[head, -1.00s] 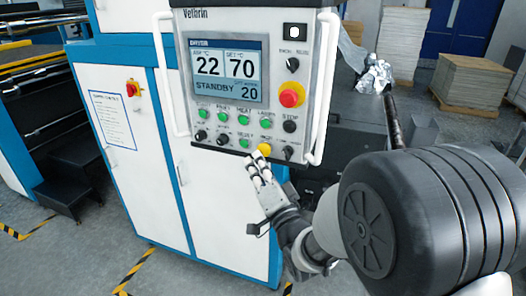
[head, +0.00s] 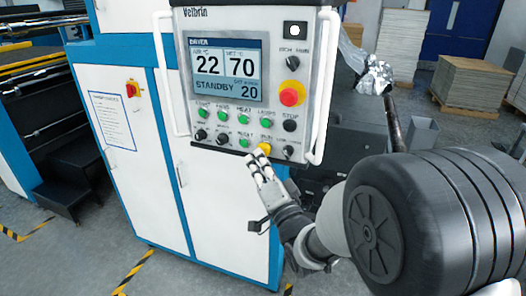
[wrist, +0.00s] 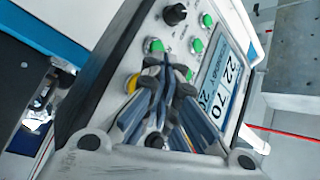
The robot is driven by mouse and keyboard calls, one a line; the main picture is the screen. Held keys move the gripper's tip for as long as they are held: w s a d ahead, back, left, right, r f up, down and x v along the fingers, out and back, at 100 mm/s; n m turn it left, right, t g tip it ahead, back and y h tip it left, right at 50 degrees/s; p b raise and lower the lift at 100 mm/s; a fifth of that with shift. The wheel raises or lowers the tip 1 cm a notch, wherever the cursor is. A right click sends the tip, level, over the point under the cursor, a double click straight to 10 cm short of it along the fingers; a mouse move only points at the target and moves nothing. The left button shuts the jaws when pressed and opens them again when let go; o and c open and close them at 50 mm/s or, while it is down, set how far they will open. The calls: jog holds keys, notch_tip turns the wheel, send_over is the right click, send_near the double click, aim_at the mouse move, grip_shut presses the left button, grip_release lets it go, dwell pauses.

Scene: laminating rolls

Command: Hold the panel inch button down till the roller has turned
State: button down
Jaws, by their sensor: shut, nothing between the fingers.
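The grey control panel (head: 181,80) hangs on the machine's front, and its screen (head: 226,69) reads 22, 70, STANDBY and 20. A yellow button (head: 265,148), apparently the inch button though its label is too blurred to read surely, is in the bottom row. My gripper (head: 259,160) is just below it, fingers shut and empty, tips pointing up at the panel. In the wrist view the yellow button (wrist: 133,83) is partly hidden behind a finger of my gripper (wrist: 166,68). I cannot tell whether the tips touch it. The roller is not clearly visible.
Green buttons (head: 244,118) and black knobs (head: 222,139) sit close around the yellow one. A red emergency stop (head: 291,93) is above right, and a white handle (head: 326,90) runs down the panel's right edge. Stacked sheets (head: 470,80) stand behind.

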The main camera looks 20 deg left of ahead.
jog(key=shift+w+b, duration=0.3)
jog(key=shift+w, duration=0.15)
dwell(1.5)
dwell(5.2)
jog(key=shift+s+b, duration=0.5)
jog(key=shift+s, duration=0.35)
